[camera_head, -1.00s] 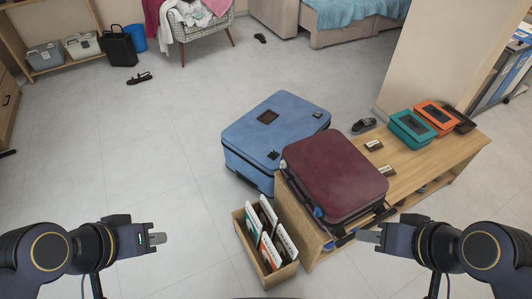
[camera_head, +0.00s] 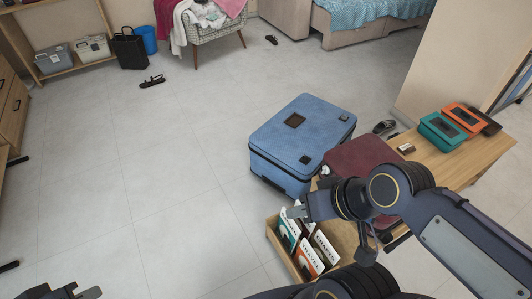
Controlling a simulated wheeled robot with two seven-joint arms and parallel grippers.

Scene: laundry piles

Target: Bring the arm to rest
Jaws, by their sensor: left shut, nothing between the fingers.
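My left gripper (camera_head: 90,292) shows only at the bottom left edge. Its fingers are together with nothing between them, and most of its arm is out of the picture. My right arm reaches in from the lower right, in front of the wooden table. My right gripper (camera_head: 294,212) points left, above or in front of the box of files; its contact with them cannot be told. Its fingers show side-on, so their gap is unclear, and I see nothing held.
A blue suitcase (camera_head: 300,140) stands on the floor beside the wooden table (camera_head: 450,165). A wooden box (camera_head: 284,258) holds several files.

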